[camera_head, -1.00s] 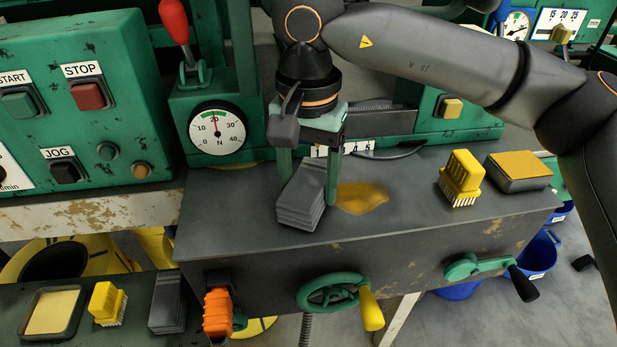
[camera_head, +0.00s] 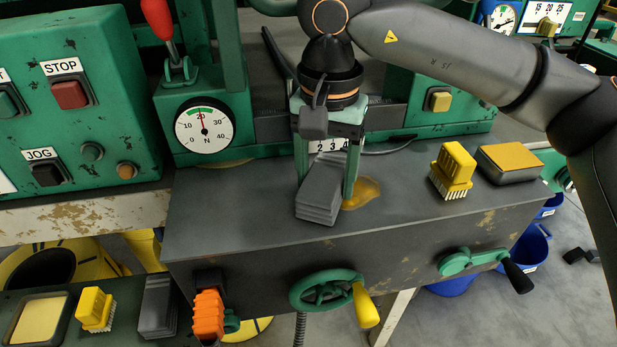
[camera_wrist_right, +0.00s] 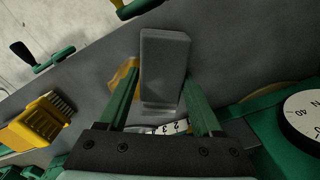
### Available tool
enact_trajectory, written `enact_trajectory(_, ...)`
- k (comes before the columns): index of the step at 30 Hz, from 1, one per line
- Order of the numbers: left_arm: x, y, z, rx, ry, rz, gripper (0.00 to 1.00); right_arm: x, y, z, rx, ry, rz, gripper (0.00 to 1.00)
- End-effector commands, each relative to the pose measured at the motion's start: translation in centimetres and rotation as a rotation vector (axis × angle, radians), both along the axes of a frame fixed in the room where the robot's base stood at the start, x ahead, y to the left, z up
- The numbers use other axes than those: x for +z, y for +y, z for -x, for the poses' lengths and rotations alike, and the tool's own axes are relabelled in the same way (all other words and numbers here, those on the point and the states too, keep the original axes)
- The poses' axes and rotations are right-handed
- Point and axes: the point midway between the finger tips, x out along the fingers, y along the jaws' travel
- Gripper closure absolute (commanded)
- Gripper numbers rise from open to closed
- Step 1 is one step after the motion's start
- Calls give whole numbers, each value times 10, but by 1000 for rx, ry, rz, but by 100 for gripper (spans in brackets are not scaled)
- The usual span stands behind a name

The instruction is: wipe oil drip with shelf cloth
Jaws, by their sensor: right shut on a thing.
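My right gripper (camera_head: 327,180) is shut on a grey folded cloth (camera_head: 322,196) on the dark machine bed. Its green fingers stand on either side of the cloth. A yellow-brown oil drip (camera_head: 364,191) lies on the bed at the cloth's right, partly hidden behind the cloth and a finger. In the right wrist view the cloth (camera_wrist_right: 164,68) sits between the fingers (camera_wrist_right: 163,105), with the oil (camera_wrist_right: 122,76) showing beside it. A second grey cloth (camera_head: 157,305) lies on the lower left shelf. My left gripper is not in view.
A yellow brush (camera_head: 453,168) and a yellow-topped pad (camera_head: 510,162) stand on the bed to the right. The dial gauge (camera_head: 203,129) and green housing border the back. Another brush (camera_head: 96,309) and a tray (camera_head: 38,318) sit on the lower shelf. The bed's front left is clear.

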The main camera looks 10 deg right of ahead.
Motion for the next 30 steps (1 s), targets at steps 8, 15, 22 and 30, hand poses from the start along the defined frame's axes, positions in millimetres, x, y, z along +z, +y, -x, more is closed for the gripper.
enact_trajectory(8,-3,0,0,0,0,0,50,0,-13,0,-1,0,-1,78)
enact_trajectory(15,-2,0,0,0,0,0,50,0,-13,0,0,0,0,78)
enact_trajectory(22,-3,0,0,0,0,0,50,0,-13,0,-1,0,0,78)
enact_trajectory(30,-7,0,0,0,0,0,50,-2,-35,-1,-3,1,0,78)
